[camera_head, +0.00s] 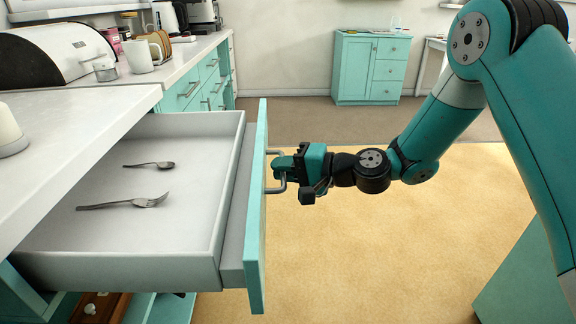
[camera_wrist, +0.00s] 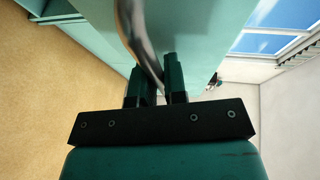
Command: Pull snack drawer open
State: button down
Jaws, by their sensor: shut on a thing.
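The drawer (camera_head: 150,245) stands pulled out from under the counter at the left of the head view, its grey inside open to sight. It holds a fork (camera_head: 125,203) and a small spoon (camera_head: 150,164). Its teal front (camera_head: 256,215) faces right and bears a metal bar handle (camera_head: 276,188). My gripper (camera_head: 284,168) is shut on this handle from the right. In the wrist view the handle (camera_wrist: 142,45) runs between my two fingers (camera_wrist: 157,85), against the teal front. The part of the handle between the fingers is partly hidden.
The white counter (camera_head: 75,125) carries a bread box (camera_head: 50,55) and a mug (camera_head: 138,56). Below the drawer, a lower compartment (camera_head: 100,308) shows brown items. A teal cabinet (camera_head: 370,70) stands at the back wall. The tan floor (camera_head: 380,255) right of the drawer is clear.

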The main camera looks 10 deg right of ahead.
jog(key=shift+d, duration=0.5)
jog(key=c, duration=1.2)
grip_release()
jog(key=shift+d, duration=0.1)
jog(key=v, duration=1.7)
jog(key=shift+s+d, duration=0.1)
jog(key=shift+d, duration=0.1)
